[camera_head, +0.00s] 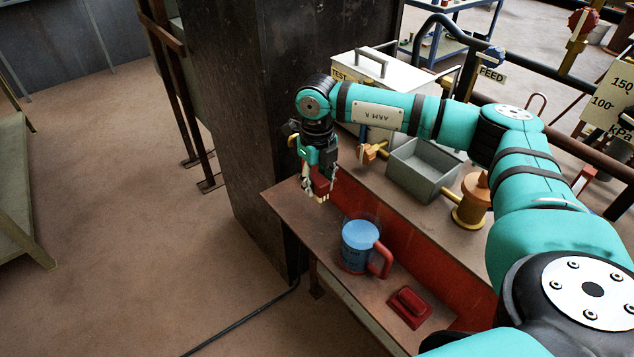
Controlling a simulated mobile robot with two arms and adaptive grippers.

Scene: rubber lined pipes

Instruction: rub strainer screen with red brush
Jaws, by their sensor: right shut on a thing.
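My right gripper (316,174) hangs down over the far left end of the workbench, at the end of my teal arm. It is shut on a small dark red piece with pale tips below it, which looks like the red brush (321,186); the fingers partly hide it. I cannot make out the strainer screen for sure. A brass-coloured fitting (470,203) with a round flanged base stands at the bench's right. My left gripper is not in view.
A clear jug (360,246) with blue contents and a red handle stands on the front ledge (300,215). A red block (409,306) lies nearer. Behind the red upright strip are a grey open tub (420,175) and a white TEST box (385,75). A dark column (275,80) rises at left.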

